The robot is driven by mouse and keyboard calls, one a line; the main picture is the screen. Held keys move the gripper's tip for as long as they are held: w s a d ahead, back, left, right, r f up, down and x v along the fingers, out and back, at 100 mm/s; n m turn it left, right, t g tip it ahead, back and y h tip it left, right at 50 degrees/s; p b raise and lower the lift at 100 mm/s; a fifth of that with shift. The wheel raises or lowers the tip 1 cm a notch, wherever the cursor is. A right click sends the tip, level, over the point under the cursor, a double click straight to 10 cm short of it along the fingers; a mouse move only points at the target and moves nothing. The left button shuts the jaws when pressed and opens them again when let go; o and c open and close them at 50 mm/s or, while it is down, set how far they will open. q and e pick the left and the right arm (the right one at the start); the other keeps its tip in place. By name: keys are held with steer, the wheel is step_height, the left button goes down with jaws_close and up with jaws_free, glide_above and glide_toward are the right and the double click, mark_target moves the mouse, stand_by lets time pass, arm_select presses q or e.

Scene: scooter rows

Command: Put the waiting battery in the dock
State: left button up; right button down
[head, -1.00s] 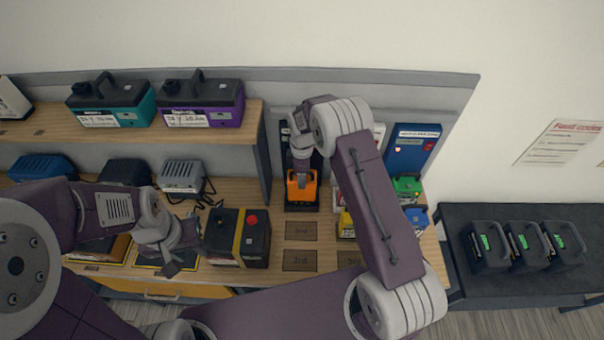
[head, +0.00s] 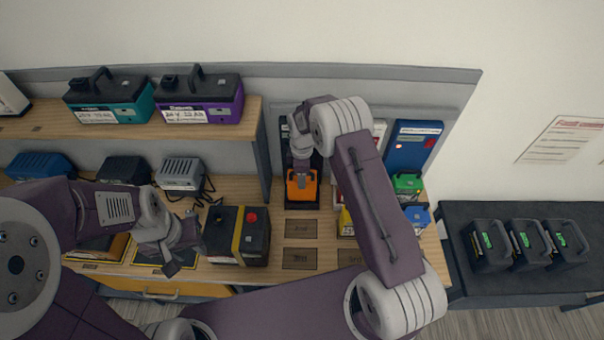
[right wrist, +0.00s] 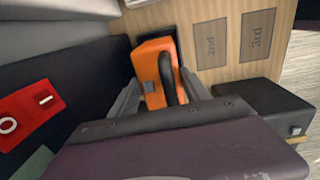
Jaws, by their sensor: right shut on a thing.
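An orange battery (head: 302,188) with a black handle stands upright on a dark base at the foot of a dark upright panel, at the middle of the bench. It also shows in the right wrist view (right wrist: 155,62). My right gripper (head: 302,172) is shut on it from above, with a finger on each side. The dark base (head: 300,206) looks like the dock; its inside is hidden, and I cannot tell how deep the battery sits. My left gripper (head: 181,252) is open and empty above the bench, left of a black box with a yellow band (head: 228,235).
Marked squares "2nd" (head: 300,229) and "3rd" (head: 299,259) lie bare in front of the dock. Several dark batteries (head: 529,245) stand on the black side table.

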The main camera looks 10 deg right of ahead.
steer(key=shift+w+f+b, duration=0.1)
steer(key=shift+f+b, duration=0.4)
steer(key=shift+f, duration=0.15)
steer(key=shift+c, duration=2.1)
jaws_free()
steer(key=shift+s+f, duration=0.1)
steer(key=shift+s, duration=0.15)
steer(key=r+b, duration=0.1)
steer(key=r, duration=0.3)
steer(key=r+b, duration=0.1)
steer(key=r, duration=0.4)
steer(key=shift+s+a+r, duration=0.1)
steer(key=shift+s+r, duration=0.05)
steer(key=shift+s, duration=0.05)
steer(key=shift+r+p, duration=0.55)
step_height(320, 180, up, 8)
steer(key=p, duration=0.7)
steer(key=shift+s, duration=0.3)
